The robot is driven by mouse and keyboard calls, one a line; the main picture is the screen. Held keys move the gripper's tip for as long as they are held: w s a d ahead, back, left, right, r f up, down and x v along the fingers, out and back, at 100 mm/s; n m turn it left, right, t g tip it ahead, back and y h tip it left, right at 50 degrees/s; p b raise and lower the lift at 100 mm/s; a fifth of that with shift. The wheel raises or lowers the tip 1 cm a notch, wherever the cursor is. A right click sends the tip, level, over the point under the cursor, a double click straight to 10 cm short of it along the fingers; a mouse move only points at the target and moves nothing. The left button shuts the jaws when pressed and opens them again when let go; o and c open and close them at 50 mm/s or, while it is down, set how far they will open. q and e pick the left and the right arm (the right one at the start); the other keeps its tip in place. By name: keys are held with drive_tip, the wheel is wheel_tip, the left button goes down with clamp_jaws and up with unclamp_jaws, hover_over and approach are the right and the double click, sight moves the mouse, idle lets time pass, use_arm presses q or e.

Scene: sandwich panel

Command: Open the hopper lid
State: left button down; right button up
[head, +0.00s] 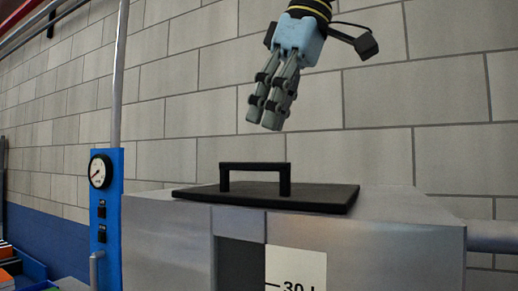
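The hopper lid (320,196) is a flat black plate lying on top of the grey metal hopper (398,245). It looks closed and level. A black bar handle (254,167) stands up from it toward its left part. My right gripper (263,120) hangs above the handle, with clear space between its fingertips and the handle bar. Its grey fingers point down and show close together from this side, so I cannot tell whether they are apart. Nothing shows held in it. My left gripper is not in view.
A blue post with a round gauge (100,171) and black switches stands left of the hopper. A pale vertical pipe (119,75) rises behind it. A metal pipe (492,237) leaves the hopper's right side. Blue bins (28,266) sit at lower left. The block wall stands behind.

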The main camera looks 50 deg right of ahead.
drive_tip(key=x, duration=0.5)
drive_tip(key=shift+w+d, duration=0.2)
drive_tip(key=shift+a+f, duration=0.2)
drive_tip(key=shift+f, duration=0.3)
drive_tip(key=shift+w, duration=0.1)
clamp_jaws()
